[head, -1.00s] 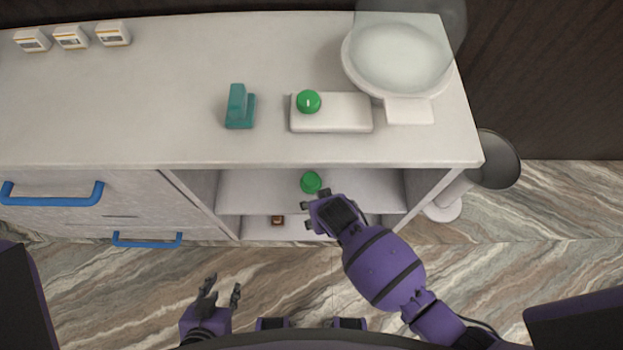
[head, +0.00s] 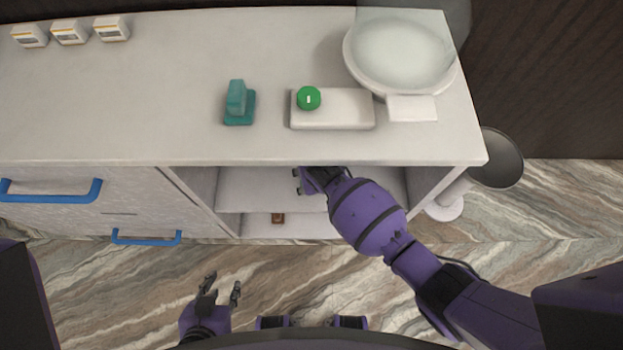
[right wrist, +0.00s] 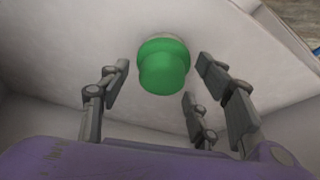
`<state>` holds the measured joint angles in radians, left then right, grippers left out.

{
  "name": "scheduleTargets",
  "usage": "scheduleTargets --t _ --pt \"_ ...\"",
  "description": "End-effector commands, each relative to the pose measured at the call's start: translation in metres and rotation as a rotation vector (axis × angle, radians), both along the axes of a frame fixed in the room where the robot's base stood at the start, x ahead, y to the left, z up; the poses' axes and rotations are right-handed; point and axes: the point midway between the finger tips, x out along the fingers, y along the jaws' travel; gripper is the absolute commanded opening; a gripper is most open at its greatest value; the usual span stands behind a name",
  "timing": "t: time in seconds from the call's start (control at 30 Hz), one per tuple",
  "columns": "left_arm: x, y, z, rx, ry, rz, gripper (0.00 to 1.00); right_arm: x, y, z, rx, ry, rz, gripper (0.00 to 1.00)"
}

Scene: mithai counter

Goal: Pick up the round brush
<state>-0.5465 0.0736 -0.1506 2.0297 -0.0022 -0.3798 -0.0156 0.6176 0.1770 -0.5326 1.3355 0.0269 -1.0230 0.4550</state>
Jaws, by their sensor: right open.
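The round brush (right wrist: 164,68) appears to be the green, round-topped piece with a paler base in the right wrist view. It rests on the pale shelf surface inside the open cabinet. My right gripper (head: 300,181) is open and reaches into the upper shelf bay below the countertop. In the right wrist view its fingers stand on either side of the brush, with gaps visible; I see no contact. In the head view the brush is hidden by my gripper and the counter edge. My left gripper (head: 222,290) is open and empty over the floor, in front of the cabinet.
The countertop (head: 200,140) overhangs the shelf (head: 245,190). On it are a teal block-shaped item (head: 238,104), a white box (head: 345,112) with a green knob (head: 308,98), and a round-pan scale (head: 400,55). A small brown item (head: 278,218) sits on the lower shelf.

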Motion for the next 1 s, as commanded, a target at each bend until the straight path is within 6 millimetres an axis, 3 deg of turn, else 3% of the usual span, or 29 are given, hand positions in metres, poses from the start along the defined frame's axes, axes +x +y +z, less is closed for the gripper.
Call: scheduleTargets --t 0.07,0.43,0.67,0.87,1.0 --pt "0.000 0.000 0.000 0.000 0.000 0.000 0.34 0.000 0.000 0.000 0.000 0.000 0.000 0.58" --pt "0.000 0.000 0.000 0.000 0.000 0.000 0.34 0.000 0.000 0.000 0.000 0.000 0.000 0.11" --pt "0.000 0.000 0.000 0.000 0.001 0.000 0.34 0.000 0.000 0.001 0.000 0.000 0.000 0.11" --pt "0.001 0.000 0.002 0.000 -0.002 0.001 0.34 0.000 0.000 0.015 0.002 -0.002 -0.001 0.11" --pt "0.002 0.000 0.005 -0.001 -0.004 0.002 0.34 -0.023 -0.006 0.014 -0.001 0.004 -0.001 0.11"
